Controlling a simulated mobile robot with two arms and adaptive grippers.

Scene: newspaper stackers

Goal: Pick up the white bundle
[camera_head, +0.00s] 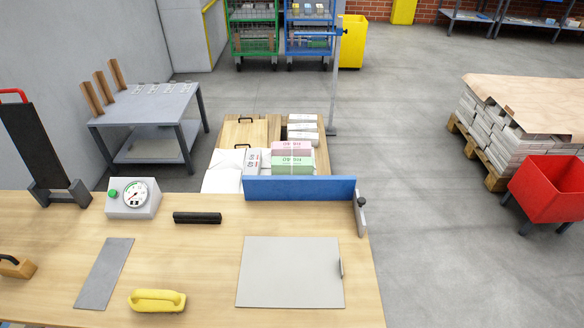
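Behind the bench, a wooden surface holds several bundles. A white bundle (252,161) with dark and red print stands at the left, beside a green bundle (293,163) and a pink bundle (291,148). More white bundles (302,127) with grey bands lie in a wooden compartment at the back right. I cannot tell which white one the task names. A blue board (299,188) stands in front and hides the lower front of the green bundle. Neither of my grippers shows in the view.
The wooden bench (205,250) carries a dial scale (133,198), a black bar (197,218), a yellow handled tool (157,300) and a grey plate (290,272). A grey side table (150,105) stands at left. A red bin (550,188) and a loaded pallet (482,155) stand at right.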

